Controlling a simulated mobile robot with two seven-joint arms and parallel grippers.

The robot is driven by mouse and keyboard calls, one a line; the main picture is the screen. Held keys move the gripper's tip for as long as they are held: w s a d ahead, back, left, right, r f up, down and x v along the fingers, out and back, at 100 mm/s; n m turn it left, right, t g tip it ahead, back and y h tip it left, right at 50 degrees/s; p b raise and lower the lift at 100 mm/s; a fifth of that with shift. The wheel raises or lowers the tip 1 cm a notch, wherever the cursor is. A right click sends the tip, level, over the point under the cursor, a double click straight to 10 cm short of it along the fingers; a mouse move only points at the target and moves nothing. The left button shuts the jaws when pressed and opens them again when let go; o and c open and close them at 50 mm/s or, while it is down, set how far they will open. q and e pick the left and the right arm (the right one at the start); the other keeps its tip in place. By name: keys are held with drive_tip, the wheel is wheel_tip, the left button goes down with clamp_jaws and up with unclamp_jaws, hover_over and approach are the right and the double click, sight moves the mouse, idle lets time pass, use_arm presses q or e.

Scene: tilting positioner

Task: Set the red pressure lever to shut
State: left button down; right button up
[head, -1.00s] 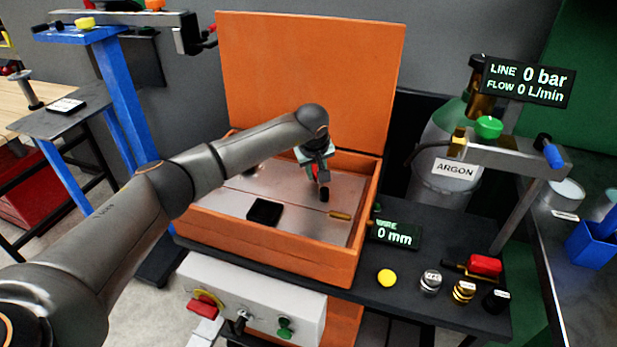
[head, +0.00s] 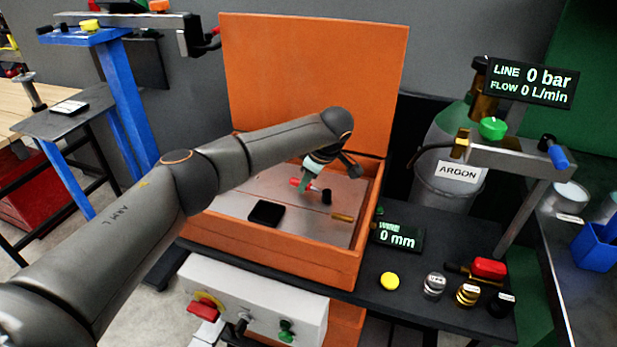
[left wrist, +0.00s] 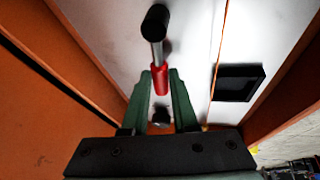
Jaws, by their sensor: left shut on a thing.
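The red pressure lever (head: 295,182) is inside the open orange box (head: 270,238). Its red grip is joined by a metal shaft to a black round part (head: 326,196) on the grey panel. In the head view the red grip points left from that black part. My left gripper (head: 303,181) is shut on the lever, its green fingers either side of the red grip. In the left wrist view the lever (left wrist: 160,76) lies between the fingertips (left wrist: 160,88), with the black part beyond them. My right gripper is not in view.
The box walls and raised lid (head: 310,75) stand close around my gripper. The line display (head: 530,83) reads 0 bar, flow 0 L/min. Several knobs sit on the black bench right.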

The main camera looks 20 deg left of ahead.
use_arm(q)
drive_tip(key=shift+s+n+g, duration=0.35)
drive_tip(key=shift+n+g, duration=0.05)
drive_tip(key=shift+n, duration=0.4)
drive_tip(key=c, duration=0.7)
unclamp_jaws()
drive_tip(key=shift+d+r, duration=0.1)
drive_tip(key=v, duration=1.2)
drive_tip(key=shift+s+d+r, duration=0.1)
drive_tip(key=shift+s+d, duration=0.05)
